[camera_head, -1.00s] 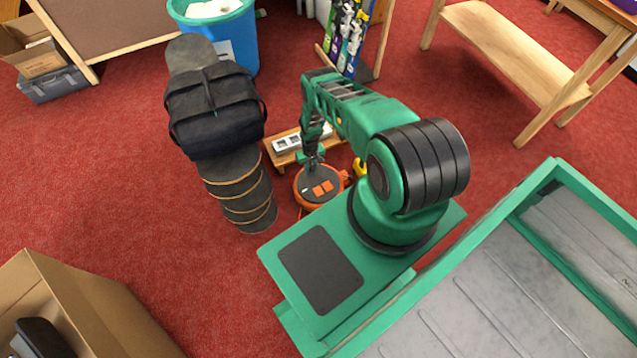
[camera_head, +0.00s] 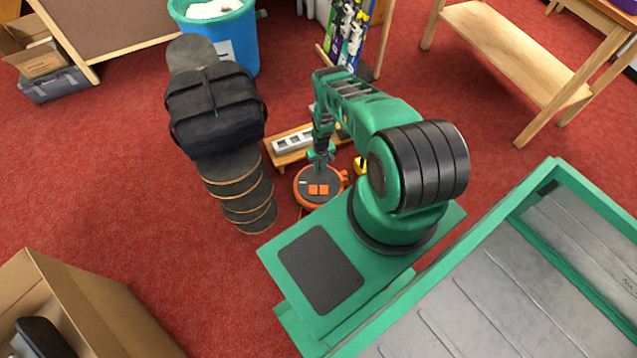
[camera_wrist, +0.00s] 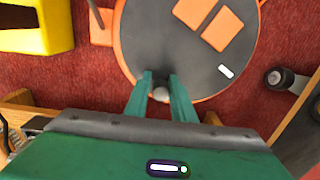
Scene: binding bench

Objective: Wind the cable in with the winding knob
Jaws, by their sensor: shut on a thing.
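The cable reel (camera_head: 313,184) is a round dark drum with an orange rim and orange patches, standing on the red carpet beside my base. It also shows in the wrist view (camera_wrist: 190,60), where it fills the upper middle. My gripper (camera_wrist: 160,90) is at the reel's edge nearest the wrist. It is shut on the winding knob (camera_wrist: 160,94), a small pale round piece between the two green fingers. In the head view my gripper (camera_head: 320,163) is at the reel's far side, and the knob is hidden there. The cable cannot be made out.
A low wooden stand with a white socket strip (camera_head: 293,141) is just behind the reel. A yellow object (camera_wrist: 35,25) is close by. A stack of skateboards with a black bag (camera_head: 214,108) stands left. Open carpet lies farther left.

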